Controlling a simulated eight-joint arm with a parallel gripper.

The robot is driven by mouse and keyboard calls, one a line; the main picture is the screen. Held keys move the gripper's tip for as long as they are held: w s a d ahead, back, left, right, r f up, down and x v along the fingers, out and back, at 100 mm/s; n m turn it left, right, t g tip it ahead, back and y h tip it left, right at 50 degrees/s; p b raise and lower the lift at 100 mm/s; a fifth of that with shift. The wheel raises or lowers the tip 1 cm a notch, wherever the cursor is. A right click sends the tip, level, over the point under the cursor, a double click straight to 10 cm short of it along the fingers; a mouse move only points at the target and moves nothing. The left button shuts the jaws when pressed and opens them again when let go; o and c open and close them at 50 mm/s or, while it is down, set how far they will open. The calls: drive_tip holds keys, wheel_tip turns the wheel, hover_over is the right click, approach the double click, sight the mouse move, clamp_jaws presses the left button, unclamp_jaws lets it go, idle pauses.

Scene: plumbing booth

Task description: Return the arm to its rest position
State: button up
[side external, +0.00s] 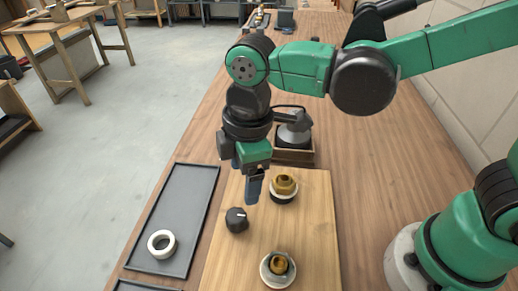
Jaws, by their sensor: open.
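My green and black arm reaches in from the right over the wooden bench. My gripper (246,180) points down above the light wooden board (317,215). Its jaws are open with nothing seen between them. The tips are above and behind a black knob (237,220) that stands on the board. A brass fitting on a dark and white base (284,187) is just right of the gripper. A second brass fitting in a white ring (278,268) is nearer the front.
A dark grey tray (182,205) left of the board holds a white ring (161,244). A wooden box (296,157) with a grey-black object (295,133) stands behind the board, close to my wrist. The bench (375,150) is clear to the right of the box. A tiled wall bounds the right.

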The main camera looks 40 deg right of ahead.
drive_tip(key=d+m, duration=0.1)
drive_tip(key=d, duration=0.1)
drive_tip(key=d+r+m+t, duration=0.1)
drive_tip(key=d+m, duration=0.1)
drive_tip(key=w+d+r+m+t, duration=0.1)
drive_tip(key=d+m, duration=0.1)
drive_tip(key=d, duration=0.1)
drive_tip(key=s+d+r+m+t, duration=0.1)
drive_tip(key=d+m+t, duration=0.3)
drive_tip(key=d+m, duration=0.5)
drive_tip(key=shift+d+h, duration=0.2)
drive_tip(key=shift+h, duration=0.1)
